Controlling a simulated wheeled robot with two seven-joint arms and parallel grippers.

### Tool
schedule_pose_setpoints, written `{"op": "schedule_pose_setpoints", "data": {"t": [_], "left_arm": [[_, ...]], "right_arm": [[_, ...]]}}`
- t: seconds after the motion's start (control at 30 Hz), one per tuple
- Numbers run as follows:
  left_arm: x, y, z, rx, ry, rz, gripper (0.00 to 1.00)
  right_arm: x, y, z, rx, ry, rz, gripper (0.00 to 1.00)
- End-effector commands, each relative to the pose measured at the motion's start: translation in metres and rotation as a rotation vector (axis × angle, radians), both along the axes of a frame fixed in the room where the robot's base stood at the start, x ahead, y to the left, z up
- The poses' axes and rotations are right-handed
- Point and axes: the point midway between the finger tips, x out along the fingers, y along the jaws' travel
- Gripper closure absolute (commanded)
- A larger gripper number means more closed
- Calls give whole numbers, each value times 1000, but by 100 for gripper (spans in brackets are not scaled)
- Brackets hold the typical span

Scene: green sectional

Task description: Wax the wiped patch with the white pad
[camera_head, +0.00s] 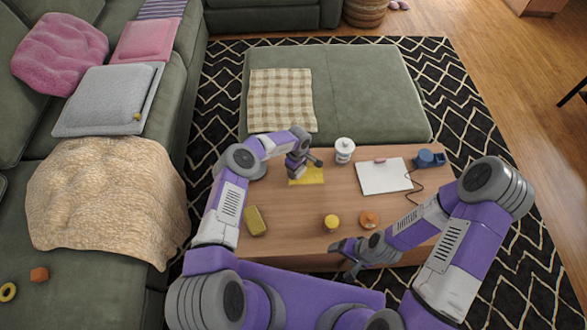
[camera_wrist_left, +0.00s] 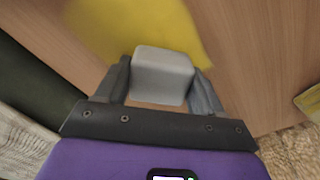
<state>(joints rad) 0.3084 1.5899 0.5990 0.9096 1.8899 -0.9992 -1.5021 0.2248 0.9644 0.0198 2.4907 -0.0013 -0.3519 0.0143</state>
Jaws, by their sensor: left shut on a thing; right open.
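A flat yellow patch (camera_head: 309,176) lies on the wooden coffee table (camera_head: 290,215), near its far side. It also shows in the left wrist view (camera_wrist_left: 110,30). My left gripper (camera_head: 296,168) is over the patch. In the left wrist view its fingers are shut on a pale grey-white block-shaped pad (camera_wrist_left: 163,72). The pad overlaps the patch's edge in that view; I cannot tell whether it touches the surface. My right gripper (camera_head: 348,258) is open and empty at the table's front edge.
A white tub (camera_head: 344,151), white clipboard (camera_head: 383,176) and blue items (camera_head: 430,158) stand right of the patch. A yellow sponge-like block (camera_head: 255,221), yellow-lidded jar (camera_head: 331,223) and orange object (camera_head: 369,219) are nearer. A green ottoman (camera_head: 365,95) is behind; the sofa (camera_head: 165,105) is left.

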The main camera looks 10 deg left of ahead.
Motion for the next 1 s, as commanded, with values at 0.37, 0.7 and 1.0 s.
{"op": "schedule_pose_setpoints", "data": {"t": [0.37,0.7,1.0], "left_arm": [[8,-30,-1,-2,1,-2,57],[12,-48,-1,-3,1,-2,57],[18,-67,0,-1,2,0,57]], "right_arm": [[0,0,0,0,0,0,18],[0,0,0,0,0,0,18],[0,0,0,0,0,0,18]]}}
